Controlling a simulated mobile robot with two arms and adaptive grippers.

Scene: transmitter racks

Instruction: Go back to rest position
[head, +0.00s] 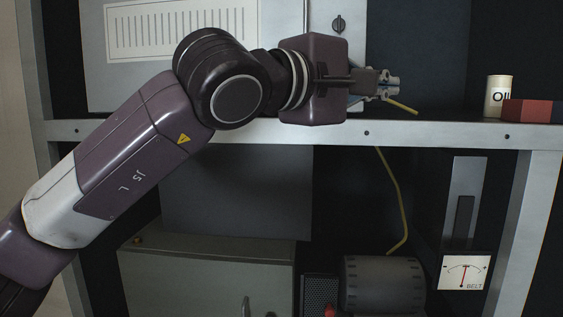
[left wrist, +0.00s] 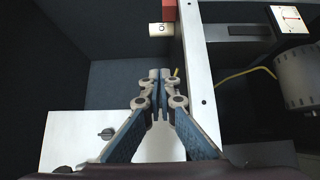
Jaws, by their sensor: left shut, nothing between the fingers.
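My left arm comes in from the left in the head view and reaches across the rack. My left gripper (head: 392,84) is just above the rack's shelf beam, pointing right. Its fingers are shut with nothing between them. In the left wrist view the closed fingers (left wrist: 161,76) meet in the middle of the picture, beside the pale shelf edge. My right gripper is not in view.
The pale metal shelf beam (head: 450,134) runs just below my gripper. A yellow cable (head: 397,190) hangs below, near a grey cylinder (head: 383,285) and a belt gauge (head: 464,273).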

